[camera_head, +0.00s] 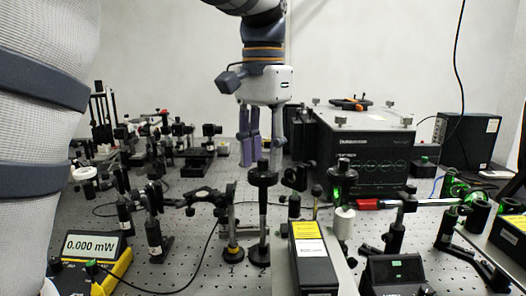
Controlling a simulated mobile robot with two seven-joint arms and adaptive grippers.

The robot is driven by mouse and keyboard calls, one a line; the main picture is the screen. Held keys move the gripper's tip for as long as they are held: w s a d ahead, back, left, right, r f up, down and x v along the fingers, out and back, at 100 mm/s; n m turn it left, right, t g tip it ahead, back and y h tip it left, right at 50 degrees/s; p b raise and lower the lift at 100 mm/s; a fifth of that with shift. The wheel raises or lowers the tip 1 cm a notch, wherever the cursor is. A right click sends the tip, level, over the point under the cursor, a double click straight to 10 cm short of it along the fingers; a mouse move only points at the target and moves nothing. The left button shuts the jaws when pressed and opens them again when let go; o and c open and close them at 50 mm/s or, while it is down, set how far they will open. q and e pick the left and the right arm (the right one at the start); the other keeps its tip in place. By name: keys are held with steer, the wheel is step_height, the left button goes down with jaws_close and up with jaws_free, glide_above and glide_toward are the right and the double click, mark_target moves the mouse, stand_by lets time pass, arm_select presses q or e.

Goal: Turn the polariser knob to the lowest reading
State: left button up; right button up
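I cannot tell for certain which mount carries the polariser knob. A yellow power meter (112,272) at the lower left reads 0.000 mW. My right gripper is not seen.
Post-mounted optics crowd the perforated bench (190,262). A large black laser box (365,150) stands behind right. Green light shows on a mount (337,192) and at the right. A yellow-labelled box (312,262) stands in front. A cable crosses the front left.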

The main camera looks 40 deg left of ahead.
mark_target(263, 160)
arm_select(q)
step_height(263, 160, up, 12)
stand_by(0.4)
steer(key=shift+f, duration=0.1)
stand_by(0.3)
